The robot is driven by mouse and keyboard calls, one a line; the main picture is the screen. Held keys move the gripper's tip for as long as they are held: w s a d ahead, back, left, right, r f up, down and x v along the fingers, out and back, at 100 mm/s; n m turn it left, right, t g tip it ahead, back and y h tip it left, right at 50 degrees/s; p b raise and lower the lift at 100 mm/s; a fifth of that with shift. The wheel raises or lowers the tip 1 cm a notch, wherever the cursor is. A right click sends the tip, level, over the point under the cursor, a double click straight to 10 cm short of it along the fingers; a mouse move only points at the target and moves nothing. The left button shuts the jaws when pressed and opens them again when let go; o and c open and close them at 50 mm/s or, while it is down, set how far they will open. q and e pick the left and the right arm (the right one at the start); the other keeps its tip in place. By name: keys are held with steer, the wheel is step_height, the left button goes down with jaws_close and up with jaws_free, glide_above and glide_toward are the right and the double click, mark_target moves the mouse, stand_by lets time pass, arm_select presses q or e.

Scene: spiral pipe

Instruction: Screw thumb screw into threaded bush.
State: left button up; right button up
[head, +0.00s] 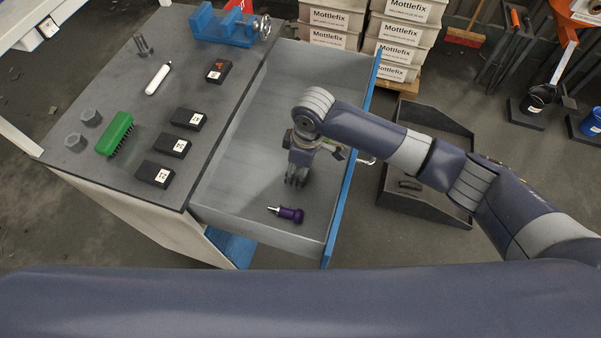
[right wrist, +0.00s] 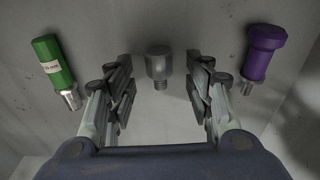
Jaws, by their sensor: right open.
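In the right wrist view, a grey metal piece with a wide round head and a short thin stem, likely the thumb screw (right wrist: 158,65), lies on the grey drawer floor. It sits between and just beyond the fingertips of my right gripper (right wrist: 160,92). The gripper is open and empty, with a gap on both sides of the piece. In the head view my right gripper (head: 296,182) points down inside the open drawer (head: 233,150) and hides this piece. I cannot make out which thing is the threaded bush. My left gripper is not in view.
A purple-handled tool (head: 290,215) and a green-handled tool (right wrist: 52,62) lie on either side in the drawer. The bench holds a blue vise (head: 222,27), a green brush (head: 115,132), a white marker-like stick (head: 158,79) and several black blocks. Drawer walls surround the gripper.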

steer(key=shift+f, duration=0.65)
jaws_close()
steer(key=shift+r, duration=0.1)
